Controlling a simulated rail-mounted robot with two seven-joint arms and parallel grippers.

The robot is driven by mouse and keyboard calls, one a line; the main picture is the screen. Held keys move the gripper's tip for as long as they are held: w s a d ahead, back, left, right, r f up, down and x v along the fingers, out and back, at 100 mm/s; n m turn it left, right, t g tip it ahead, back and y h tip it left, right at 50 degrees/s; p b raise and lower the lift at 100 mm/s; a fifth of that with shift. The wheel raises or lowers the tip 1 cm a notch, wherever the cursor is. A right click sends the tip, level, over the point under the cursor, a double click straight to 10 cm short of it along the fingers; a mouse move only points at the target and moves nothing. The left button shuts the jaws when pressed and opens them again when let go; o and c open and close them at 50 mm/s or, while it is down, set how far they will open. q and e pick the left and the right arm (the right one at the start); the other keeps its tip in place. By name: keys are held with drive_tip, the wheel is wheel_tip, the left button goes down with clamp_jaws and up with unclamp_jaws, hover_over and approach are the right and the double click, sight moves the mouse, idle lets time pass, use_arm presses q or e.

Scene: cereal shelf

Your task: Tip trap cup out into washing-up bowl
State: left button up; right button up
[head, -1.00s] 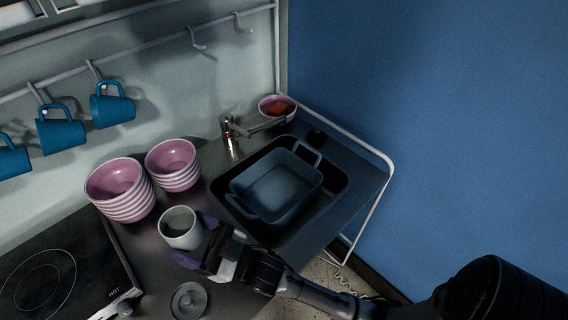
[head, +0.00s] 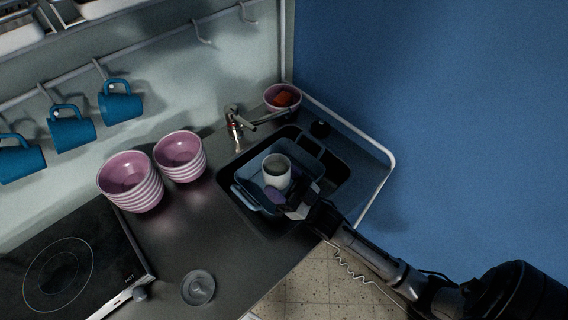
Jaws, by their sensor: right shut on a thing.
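The trap cup (head: 277,172) is a white cup with something dark greenish inside. It is upright, held over the blue-grey washing-up bowl (head: 246,199), which sits in the dark sink. My right gripper (head: 284,191) is shut on the cup from its lower right side. The gripper and cup hide part of the bowl's inside. How high the cup is above the bowl floor is hard to tell. My left gripper is not in view.
A tap (head: 237,124) stands behind the sink. Stacks of pink striped bowls (head: 131,182) stand left of it, near a hob (head: 62,272). A round clear lid or dish (head: 198,288) lies on the counter. Blue mugs (head: 121,102) hang behind. A rail (head: 352,131) edges the right side.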

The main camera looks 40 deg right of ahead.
sight(285, 179)
drive_tip(key=shift+s+d, duration=0.2)
drive_tip(key=shift+d, duration=0.25)
drive_tip(key=shift+f, duration=0.15)
drive_tip(key=shift+d+f+m+h, duration=0.1)
drive_tip(key=shift+f+m+h, duration=0.2)
drive_tip(key=shift+m+h, duration=0.25)
drive_tip(key=shift+w+d+f+m+h+p, duration=0.1)
drive_tip(key=shift+w+f+m+h+p, duration=0.1)
drive_tip(key=shift+f+m+h, duration=0.3)
drive_tip(key=shift+w+d+f+m+h+p, duration=0.1)
drive_tip(key=shift+f+m+h+p, duration=0.2)
drive_tip(key=shift+m, duration=0.35)
drive_tip(key=shift+d+r+m+g+h, duration=0.1)
drive_tip(key=shift+r+m+g+h, duration=0.05)
drive_tip(key=shift+m+g+h, duration=0.2)
drive_tip(key=m+h+p, duration=0.1)
drive_tip(key=w+f+m+g+h+p, duration=0.1)
drive_tip(key=m, duration=0.1)
drive_tip(key=shift+d+f, duration=0.1)
drive_tip(key=shift+d, duration=0.3)
